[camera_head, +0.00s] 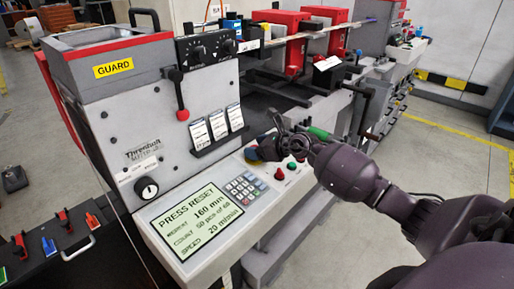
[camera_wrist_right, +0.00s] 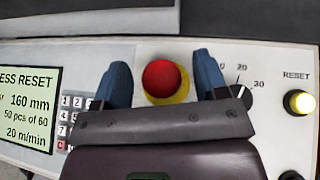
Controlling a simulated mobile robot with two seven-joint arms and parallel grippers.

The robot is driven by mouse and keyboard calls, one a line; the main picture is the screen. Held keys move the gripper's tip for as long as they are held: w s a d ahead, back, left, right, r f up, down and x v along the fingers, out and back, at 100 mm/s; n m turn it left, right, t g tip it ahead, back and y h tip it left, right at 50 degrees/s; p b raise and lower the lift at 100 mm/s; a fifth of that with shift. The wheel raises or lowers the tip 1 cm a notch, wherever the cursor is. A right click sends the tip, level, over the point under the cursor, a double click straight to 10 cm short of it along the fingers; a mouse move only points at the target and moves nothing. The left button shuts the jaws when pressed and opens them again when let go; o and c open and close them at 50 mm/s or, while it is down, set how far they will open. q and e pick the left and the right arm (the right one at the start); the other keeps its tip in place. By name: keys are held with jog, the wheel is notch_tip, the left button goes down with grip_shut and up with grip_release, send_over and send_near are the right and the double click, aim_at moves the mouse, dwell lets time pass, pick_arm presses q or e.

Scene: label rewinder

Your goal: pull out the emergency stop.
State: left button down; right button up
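The emergency stop (camera_wrist_right: 164,79) is a round red button on a yellow collar, set in the light control panel. It shows in the right wrist view between the two blue fingers of my right gripper (camera_wrist_right: 163,84). The fingers are apart, one on each side of the button, with gaps visible, so the gripper is open. In the head view my right gripper (camera_head: 264,148) is over the panel beyond the keypad and hides most of the button. My left gripper is not in view.
A screen (camera_head: 197,219) reads "PRESS RESET", beside a keypad (camera_head: 245,187). A dial (camera_wrist_right: 238,96) and a lit yellow RESET button (camera_wrist_right: 300,102) lie right of the stop. The panel also holds a red button (camera_head: 279,174). The guard housing (camera_head: 105,95) rises at left.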

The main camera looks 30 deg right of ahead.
jog(key=v, duration=1)
jog(key=shift+s+r, duration=0.15)
jog(key=shift+s, duration=0.2)
jog(key=shift+d, duration=0.1)
